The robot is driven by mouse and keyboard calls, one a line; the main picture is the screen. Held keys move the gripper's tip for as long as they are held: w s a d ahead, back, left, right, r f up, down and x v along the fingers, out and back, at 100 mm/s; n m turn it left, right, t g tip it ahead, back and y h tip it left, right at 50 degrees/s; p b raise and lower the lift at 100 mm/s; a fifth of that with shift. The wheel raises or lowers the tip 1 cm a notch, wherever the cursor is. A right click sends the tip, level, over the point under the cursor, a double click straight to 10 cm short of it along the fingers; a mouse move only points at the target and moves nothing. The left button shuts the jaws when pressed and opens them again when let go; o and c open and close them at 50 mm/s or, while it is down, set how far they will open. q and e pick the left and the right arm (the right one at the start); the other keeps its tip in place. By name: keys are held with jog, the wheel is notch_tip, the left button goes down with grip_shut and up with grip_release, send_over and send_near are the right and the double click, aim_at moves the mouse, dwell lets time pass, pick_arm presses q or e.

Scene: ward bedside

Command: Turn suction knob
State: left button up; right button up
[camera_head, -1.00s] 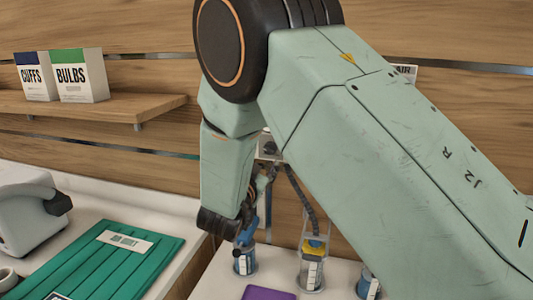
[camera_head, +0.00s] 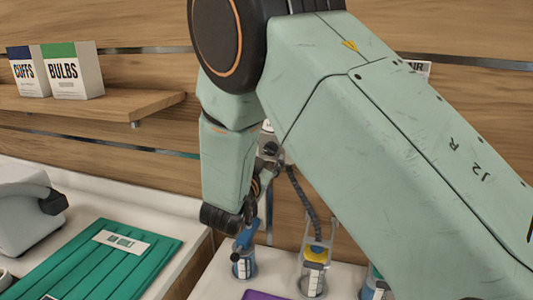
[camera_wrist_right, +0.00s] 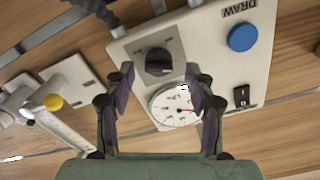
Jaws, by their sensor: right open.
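The suction knob (camera_wrist_right: 158,62) is a black dial on a pale wall panel (camera_wrist_right: 205,60) in the right wrist view. A round white gauge (camera_wrist_right: 176,106) sits just below it. My right gripper (camera_wrist_right: 160,72) is open, with its two fingers apart on either side of the knob in the picture; I see no contact. In the head view my right gripper (camera_head: 262,180) is at the wall, mostly hidden behind my own arm, and the panel is nearly all covered. My left gripper is out of view.
The panel also carries a blue button (camera_wrist_right: 242,37) and a black rocker switch (camera_wrist_right: 241,96). A second wall unit with a yellow knob (camera_wrist_right: 53,102) is to the left. Below stand jars (camera_head: 243,265). A shelf (camera_head: 110,103) holds two boxes. A green folded item (camera_head: 100,265) lies on the counter.

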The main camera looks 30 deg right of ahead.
jog(key=shift+w+d+f, duration=0.1)
jog(key=shift+w+d, duration=0.05)
jog(key=shift+d, duration=0.25)
jog(key=shift+w+d+f, duration=0.15)
jog(key=shift+w+d, duration=0.1)
jog(key=shift+w, duration=0.1)
jog(key=shift+s+a+r, duration=0.2)
jog(key=shift+s+a, duration=0.05)
jog(key=shift+a, duration=0.15)
jog(key=shift+c, duration=0.7)
jog(key=shift+s+a+r, duration=0.2)
jog(key=shift+s, duration=0.1)
jog(key=c, duration=0.3)
jog(key=shift+w+d+f, duration=0.15)
jog(key=shift+d+f, duration=0.05)
jog(key=shift+d, duration=0.1)
jog(key=c, duration=0.3)
jog(key=shift+w+f, duration=0.1)
jog(key=c, duration=0.4)
jog(key=shift+m+b, duration=1.05)
jog(key=shift+m, duration=0.05)
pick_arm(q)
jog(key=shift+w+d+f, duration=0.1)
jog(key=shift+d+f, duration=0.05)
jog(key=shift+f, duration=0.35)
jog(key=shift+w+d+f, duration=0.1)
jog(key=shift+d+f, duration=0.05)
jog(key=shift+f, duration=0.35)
pick_arm(e)
grip_shut()
